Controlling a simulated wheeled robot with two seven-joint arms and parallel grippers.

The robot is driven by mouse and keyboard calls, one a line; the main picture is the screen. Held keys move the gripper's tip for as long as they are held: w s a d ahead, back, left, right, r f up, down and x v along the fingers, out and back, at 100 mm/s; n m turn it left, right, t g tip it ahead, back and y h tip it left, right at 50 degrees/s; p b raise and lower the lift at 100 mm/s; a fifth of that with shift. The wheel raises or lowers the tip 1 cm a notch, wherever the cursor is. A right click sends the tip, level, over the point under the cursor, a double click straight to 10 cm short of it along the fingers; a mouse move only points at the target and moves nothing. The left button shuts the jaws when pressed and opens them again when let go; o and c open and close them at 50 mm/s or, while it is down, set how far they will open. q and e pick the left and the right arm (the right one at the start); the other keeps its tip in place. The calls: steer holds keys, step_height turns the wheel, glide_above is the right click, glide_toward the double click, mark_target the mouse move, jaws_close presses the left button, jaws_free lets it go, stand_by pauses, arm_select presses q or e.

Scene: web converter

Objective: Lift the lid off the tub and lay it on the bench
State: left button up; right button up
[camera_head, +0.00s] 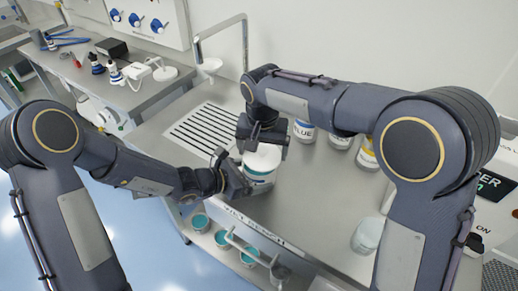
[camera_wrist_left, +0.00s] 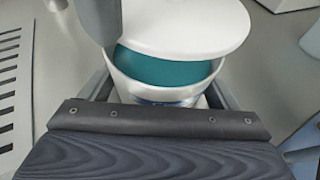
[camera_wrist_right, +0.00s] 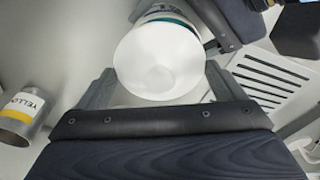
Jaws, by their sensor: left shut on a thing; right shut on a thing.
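The white tub (camera_head: 259,182) stands at the bench's front edge, right of the slotted drain. In the left wrist view the tub (camera_wrist_left: 122,76) is partly uncovered and teal contents (camera_wrist_left: 165,72) show inside. The white lid (camera_head: 263,157) is raised and offset over the tub; it also shows in the left wrist view (camera_wrist_left: 190,28) and face-on in the right wrist view (camera_wrist_right: 157,62). My left gripper (camera_head: 236,178) is shut on the tub, a finger on each side. My right gripper (camera_head: 262,143) is shut on the lid from above.
The bench (camera_head: 310,205) has clear room right of the tub. Several labelled tins stand behind, including a blue one (camera_head: 303,130) and a yellow one (camera_head: 366,157). A pale container (camera_head: 367,236) sits at the right. A slotted drain (camera_head: 203,130) and tap (camera_head: 210,65) lie left.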

mark_target(263, 149)
steer(key=shift+r, duration=2)
arm_select(q)
steer(key=o, duration=1.3)
